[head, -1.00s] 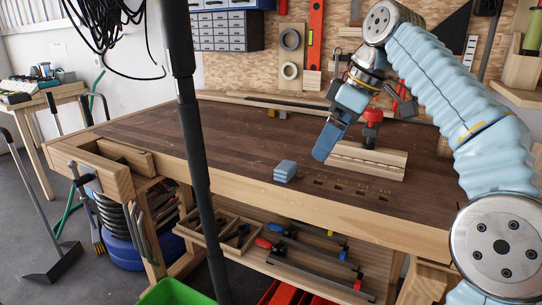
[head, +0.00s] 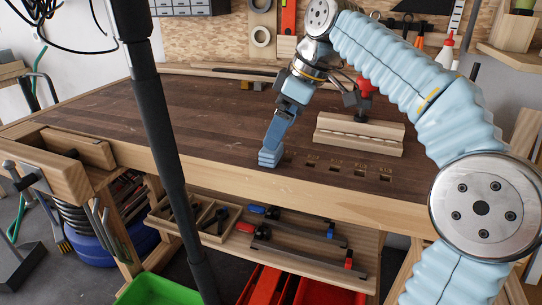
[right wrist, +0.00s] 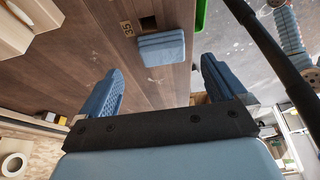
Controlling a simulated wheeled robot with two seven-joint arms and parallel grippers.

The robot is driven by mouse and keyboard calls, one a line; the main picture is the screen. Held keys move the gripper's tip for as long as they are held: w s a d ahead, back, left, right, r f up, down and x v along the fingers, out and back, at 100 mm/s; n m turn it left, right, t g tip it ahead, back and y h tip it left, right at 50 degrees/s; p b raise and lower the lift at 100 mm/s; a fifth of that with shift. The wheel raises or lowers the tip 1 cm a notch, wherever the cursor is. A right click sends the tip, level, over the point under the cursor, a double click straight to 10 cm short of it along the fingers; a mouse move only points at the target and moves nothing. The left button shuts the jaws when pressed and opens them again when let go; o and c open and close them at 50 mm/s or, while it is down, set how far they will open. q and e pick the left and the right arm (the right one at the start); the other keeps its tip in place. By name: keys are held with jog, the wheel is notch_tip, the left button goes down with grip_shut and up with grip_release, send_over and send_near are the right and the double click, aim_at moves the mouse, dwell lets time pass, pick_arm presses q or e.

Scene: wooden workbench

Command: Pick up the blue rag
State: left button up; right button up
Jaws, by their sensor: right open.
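The blue rag (head: 268,160) is a small folded stack lying on the wooden workbench (head: 200,125) near its front edge. It also shows in the right wrist view (right wrist: 162,48), ahead of the open fingers. My right gripper (head: 276,136) is just behind and above the rag in the head view and partly overlaps it there. In the right wrist view my right gripper (right wrist: 160,68) has its two blue fingers spread wide with nothing between them. The rag lies beyond the fingertips. My left gripper is in neither current view.
A wooden block (head: 358,136) with a red-handled tool (head: 366,88) stands right of the rag. Square holes (head: 335,168) line the bench's front edge. A dark pole (head: 165,150) stands before the bench. A lower shelf holds clamps (head: 300,225). The bench's left middle is clear.

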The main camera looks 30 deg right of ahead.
aim_at(271, 153)
jog(key=x, duration=0.2)
jog(key=b+x, duration=0.1)
jog(key=x, duration=0.2)
jog(key=shift+s+a, duration=0.1)
jog(key=shift+s, duration=0.1)
jog(key=c, duration=1.1)
jog(key=shift+c, duration=0.2)
jog(key=shift+r, duration=0.1)
